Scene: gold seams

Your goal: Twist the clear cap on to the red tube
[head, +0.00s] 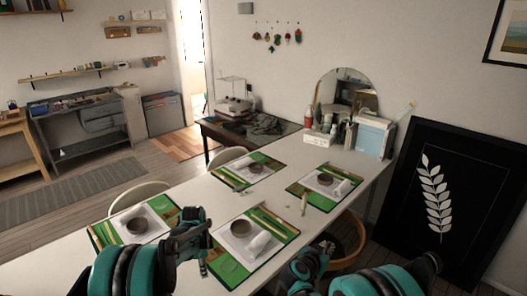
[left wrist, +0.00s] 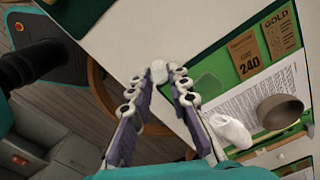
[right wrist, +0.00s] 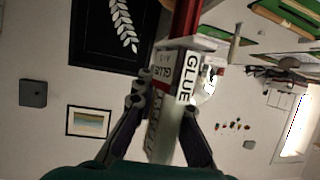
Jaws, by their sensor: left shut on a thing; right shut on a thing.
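My left gripper (head: 203,256) is in the lower middle of the head view. In the left wrist view (left wrist: 160,80) its fingertips are shut on a small pale, translucent piece, the clear cap (left wrist: 158,71). My right gripper (head: 318,255) is to the right of it, apart from it. In the right wrist view (right wrist: 172,88) its fingers are shut around a white-labelled body marked GLUE, with a red length, the red tube (right wrist: 187,18), running up from it. The tube is hard to make out in the head view. The cap and tube are apart.
The white table (head: 290,190) bears several green mats with bowls and papers. A bowl (left wrist: 279,111) and a white crumpled-looking piece (left wrist: 230,131) lie near the left gripper. A mirror (head: 345,95) and bottles stand at the far end. A framed leaf picture (head: 465,200) leans at right.

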